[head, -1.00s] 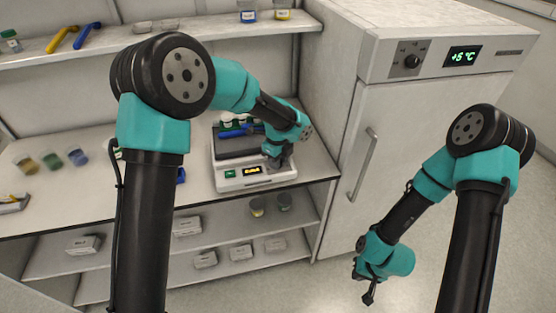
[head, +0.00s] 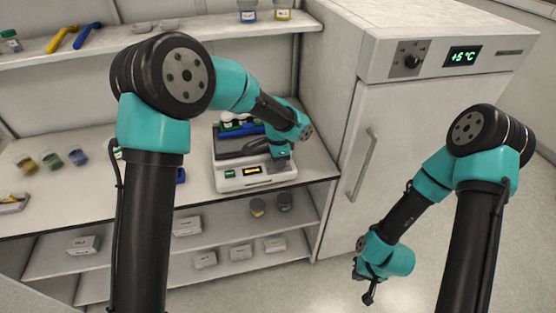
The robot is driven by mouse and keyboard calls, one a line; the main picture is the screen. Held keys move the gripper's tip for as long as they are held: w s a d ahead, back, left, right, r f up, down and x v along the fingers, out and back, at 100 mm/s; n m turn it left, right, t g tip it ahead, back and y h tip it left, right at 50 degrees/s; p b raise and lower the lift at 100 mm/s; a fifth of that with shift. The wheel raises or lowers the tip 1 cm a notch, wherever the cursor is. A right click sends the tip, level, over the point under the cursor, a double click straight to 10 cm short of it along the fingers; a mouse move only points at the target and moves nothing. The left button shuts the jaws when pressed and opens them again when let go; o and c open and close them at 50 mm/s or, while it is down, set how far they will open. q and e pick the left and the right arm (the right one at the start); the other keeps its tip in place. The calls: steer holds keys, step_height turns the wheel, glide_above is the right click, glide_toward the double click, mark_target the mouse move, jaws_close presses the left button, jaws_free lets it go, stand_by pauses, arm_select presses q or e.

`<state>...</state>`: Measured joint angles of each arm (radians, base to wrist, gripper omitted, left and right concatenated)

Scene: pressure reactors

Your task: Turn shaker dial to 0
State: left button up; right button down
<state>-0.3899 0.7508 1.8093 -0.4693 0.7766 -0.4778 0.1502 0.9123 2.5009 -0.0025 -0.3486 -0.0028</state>
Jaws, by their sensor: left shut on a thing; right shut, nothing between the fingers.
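The shaker (head: 228,184) is a white box with a dark top on the bench, just left of the fridge. Its front has a small green button (head: 230,174) and a yellow-lit display (head: 252,171); the digits are too small to read. A blue rack with white-capped tubes (head: 240,126) sits on its top. My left gripper (head: 279,164) is at the right of the shaker's front, shut on what appears to be the dial, which the fingers hide. My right gripper (head: 368,293) is shut and empty, low in front of the fridge.
The fridge (head: 390,120) with a handle (head: 361,165) and a +6 °C display stands right of the bench. Several small jars (head: 50,159) stand on the bench at left. The floor at right is clear.

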arm_select(q)
steer(key=shift+r+n, duration=0.1)
steer(key=shift+n, duration=1.1)
steer(key=o, duration=0.6)
